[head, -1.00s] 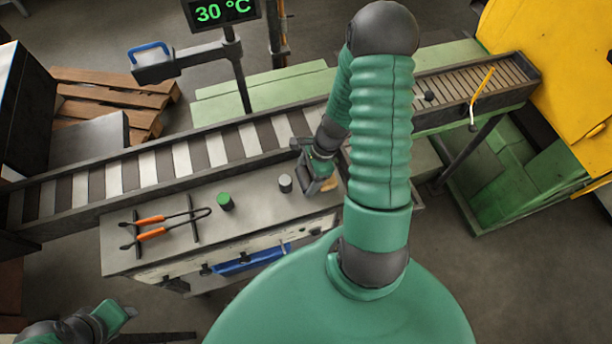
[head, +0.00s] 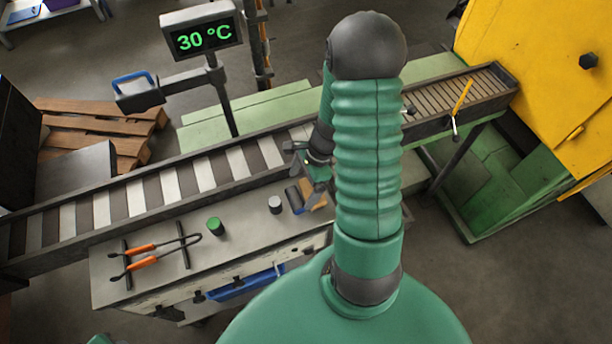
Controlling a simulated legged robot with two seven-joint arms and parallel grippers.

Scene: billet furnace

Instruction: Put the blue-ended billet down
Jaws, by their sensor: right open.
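The blue-ended billet (head: 294,198) is a dark cylinder lying on the grey bench top (head: 155,222), with a bit of blue at its near end. My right gripper (head: 304,163) is open just behind and above it, apart from it as far as I can see. My own arm hides part of this gripper and the right end of the bench. Of my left gripper (head: 100,340), only a green sliver shows at the bottom left edge, so its jaws cannot be made out.
A green-topped cylinder (head: 215,227) and a grey one (head: 275,204) stand on the bench. Orange-handled tongs (head: 150,250) lie at its left. A roller conveyor (head: 190,183) runs behind, towards the yellow furnace (head: 540,75). A display (head: 203,38) reads 30 °C.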

